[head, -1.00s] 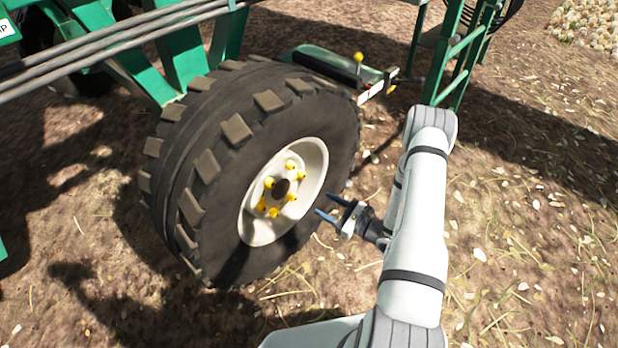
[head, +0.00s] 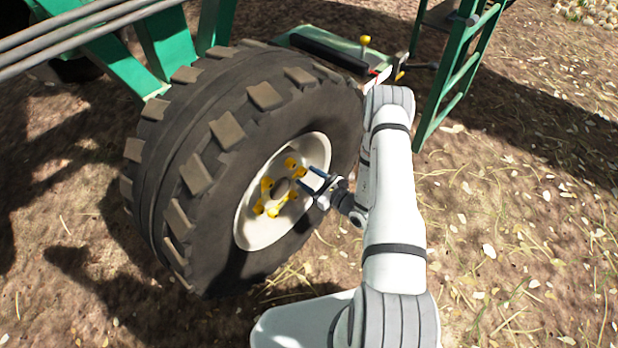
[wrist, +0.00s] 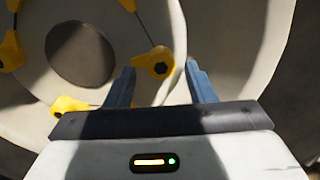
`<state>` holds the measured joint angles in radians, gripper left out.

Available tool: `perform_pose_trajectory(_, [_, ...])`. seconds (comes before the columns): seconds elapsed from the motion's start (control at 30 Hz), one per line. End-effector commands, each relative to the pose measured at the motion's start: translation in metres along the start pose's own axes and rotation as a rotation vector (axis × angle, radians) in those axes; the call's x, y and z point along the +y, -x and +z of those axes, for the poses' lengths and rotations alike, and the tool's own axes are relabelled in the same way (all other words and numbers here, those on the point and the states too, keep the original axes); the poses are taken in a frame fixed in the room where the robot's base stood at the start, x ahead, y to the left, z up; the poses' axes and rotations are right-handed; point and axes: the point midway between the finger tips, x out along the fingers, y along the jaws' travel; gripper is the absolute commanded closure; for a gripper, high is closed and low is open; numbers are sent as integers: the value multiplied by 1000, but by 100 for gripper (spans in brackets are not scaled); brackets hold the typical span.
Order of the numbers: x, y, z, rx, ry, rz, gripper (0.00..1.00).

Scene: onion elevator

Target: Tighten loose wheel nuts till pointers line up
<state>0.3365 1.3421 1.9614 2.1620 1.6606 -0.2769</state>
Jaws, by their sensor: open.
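A large black tyre (head: 240,115) has a cream wheel rim (head: 252,238) with several yellow pointers on its wheel nuts around a dark hub hole. My gripper (head: 318,183) is in front of the rim's right side. In the wrist view my gripper (wrist: 160,80) is open, its blue fingers to either side of one yellow nut pointer (wrist: 153,62). Whether the fingers reach its depth I cannot tell. Other pointers show at the lower left (wrist: 68,106) and far left (wrist: 10,52) of the wrist view. The hub hole (wrist: 80,55) is left of the fingers.
The green machine frame (head: 165,45) stands behind the tyre, with a green ladder (head: 465,75) at the right. A yellow knob (head: 365,40) stands on a lever above a green platform. Open soil with scattered onions lies to the right.

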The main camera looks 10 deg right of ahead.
Motion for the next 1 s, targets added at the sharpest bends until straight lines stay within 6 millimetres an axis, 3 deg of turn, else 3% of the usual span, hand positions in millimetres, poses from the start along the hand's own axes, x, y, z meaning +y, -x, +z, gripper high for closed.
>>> perform_pose_trajectory(0.37, [-2, -8, 0, 0, 1, -4, 51])
perform_pose_trajectory(0.9, [-2, -7, 0, 0, 0, -4, 94])
perform_pose_trajectory(1.0, [-3, -6, 0, 1, -2, -8, 95])
